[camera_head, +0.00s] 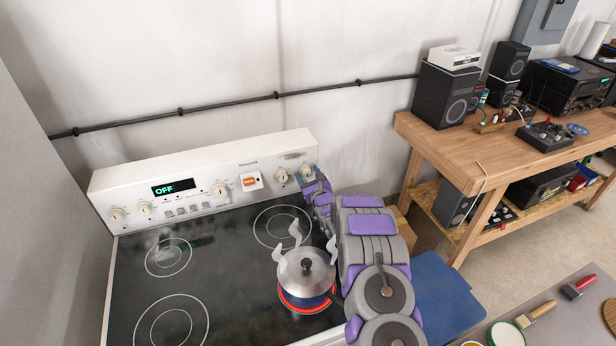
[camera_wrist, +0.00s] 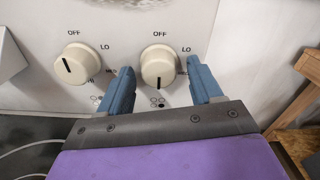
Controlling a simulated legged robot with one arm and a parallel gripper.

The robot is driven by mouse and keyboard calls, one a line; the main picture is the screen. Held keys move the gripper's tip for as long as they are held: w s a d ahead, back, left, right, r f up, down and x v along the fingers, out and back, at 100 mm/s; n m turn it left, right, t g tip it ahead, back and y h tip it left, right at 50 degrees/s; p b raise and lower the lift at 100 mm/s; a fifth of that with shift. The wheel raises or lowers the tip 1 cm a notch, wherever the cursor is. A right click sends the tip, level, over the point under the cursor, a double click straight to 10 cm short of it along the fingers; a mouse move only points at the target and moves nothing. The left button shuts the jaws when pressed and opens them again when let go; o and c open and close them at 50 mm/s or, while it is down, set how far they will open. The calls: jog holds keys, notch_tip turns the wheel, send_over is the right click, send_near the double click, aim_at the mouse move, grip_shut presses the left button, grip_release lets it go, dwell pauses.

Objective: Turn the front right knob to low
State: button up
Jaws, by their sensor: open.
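The stove's control panel (camera_head: 210,170) has cream knobs. In the wrist view the rightmost knob (camera_wrist: 158,67) has OFF above it, LO at upper right and a burner symbol with a dark lower-right dot below. Its dark mark points down. It also shows in the head view (camera_head: 307,171), partly behind my gripper. My gripper (camera_wrist: 159,72) is open, with one blue finger on each side of this knob; contact cannot be told. Another knob (camera_wrist: 76,64) is to its left. A lidded pot (camera_head: 306,272) sits on the front right burner (camera_head: 305,301), which glows red.
The black cooktop (camera_head: 200,265) has other unlit burners. The panel display (camera_head: 173,187) reads OFF. A wooden workbench (camera_head: 460,165) with speakers stands right. A blue seat-like thing (camera_head: 440,295) and a grey table (camera_head: 560,315) are at lower right. My arm passes close beside the pot.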

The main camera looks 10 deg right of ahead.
jog(key=shift+c, duration=0.2)
jog(key=c, duration=1)
